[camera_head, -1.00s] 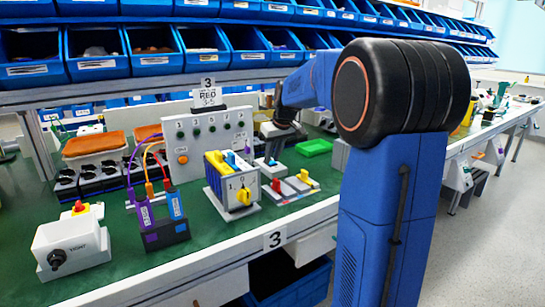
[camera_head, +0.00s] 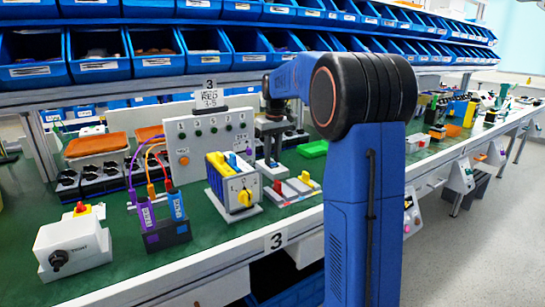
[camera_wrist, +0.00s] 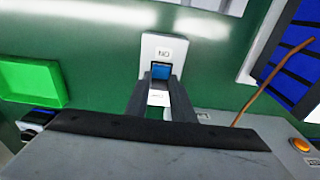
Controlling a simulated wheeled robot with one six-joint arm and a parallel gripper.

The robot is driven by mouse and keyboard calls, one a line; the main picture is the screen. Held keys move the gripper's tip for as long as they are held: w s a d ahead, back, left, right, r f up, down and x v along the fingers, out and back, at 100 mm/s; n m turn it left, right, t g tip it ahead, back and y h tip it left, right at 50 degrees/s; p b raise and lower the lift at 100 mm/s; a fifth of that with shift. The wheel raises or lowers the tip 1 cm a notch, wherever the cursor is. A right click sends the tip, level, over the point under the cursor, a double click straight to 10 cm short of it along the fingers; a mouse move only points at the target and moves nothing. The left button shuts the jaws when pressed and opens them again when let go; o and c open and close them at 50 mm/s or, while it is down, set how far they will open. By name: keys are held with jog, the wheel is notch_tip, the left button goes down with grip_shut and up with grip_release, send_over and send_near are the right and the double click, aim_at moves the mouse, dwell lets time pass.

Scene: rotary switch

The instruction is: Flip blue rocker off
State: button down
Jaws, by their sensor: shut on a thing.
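The blue rocker (camera_wrist: 161,72) sits on a small white plate (camera_wrist: 153,46) in the wrist view. The plate reads ON, upside down, above the rocker; the label below it is too small to read. My gripper (camera_wrist: 161,79) has its two dark fingertips close together at the rocker's lower edge, with blue between them. It is shut on the rocker. In the head view my gripper (camera_head: 268,157) points straight down over the rocker's white base (camera_head: 271,170). The rocker itself is hidden there by my fingers.
A panel with a yellow knob (camera_head: 244,197) stands left of the rocker. A red and yellow switch board (camera_head: 291,189) lies in front. A green tray (camera_head: 312,149) lies to the right, and a grey panel with buttons (camera_head: 208,137) stands behind.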

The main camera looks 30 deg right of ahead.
aim_at(275, 164)
jog(key=c, duration=1.5)
grip_release()
jog(key=r, duration=0.5)
jog(key=s+r, duration=0.1)
jog(key=r, duration=1.1)
jog(key=shift+s+r, duration=0.15)
jog(key=shift+s, duration=0.2)
